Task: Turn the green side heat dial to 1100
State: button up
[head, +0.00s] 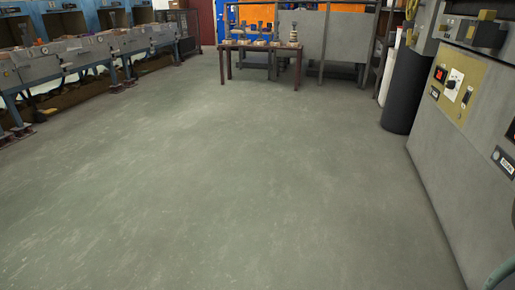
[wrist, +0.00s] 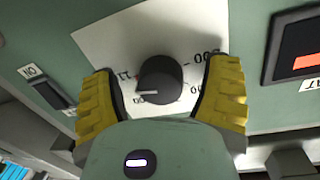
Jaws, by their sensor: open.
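In the wrist view a round black dial (wrist: 160,80) with a white pointer line sits on a white scale plate (wrist: 125,42) on a green panel (wrist: 50,60). The pointer points left in the picture, a little below a partly hidden marking that seems to begin with "11". Other numbers to the right are partly covered, with only zeros legible. My gripper (wrist: 160,77) is open, with one yellow finger on each side of the dial. Gaps show between the fingers and the dial. This green side is not recognisable in the head view.
In the wrist view a dark switch (wrist: 48,90) is left and a red display (wrist: 305,62) right. In the head view a grey machine (head: 450,150) with another dial (head: 454,84) on a yellowish panel stands right. A table (head: 262,47) stands far back; the floor between is clear.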

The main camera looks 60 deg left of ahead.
jog(key=shift+r, duration=0.1)
jog(key=v, duration=0.7)
jog(key=shift+a, duration=0.25)
jog(key=shift+s, duration=0.1)
dwell(0.4)
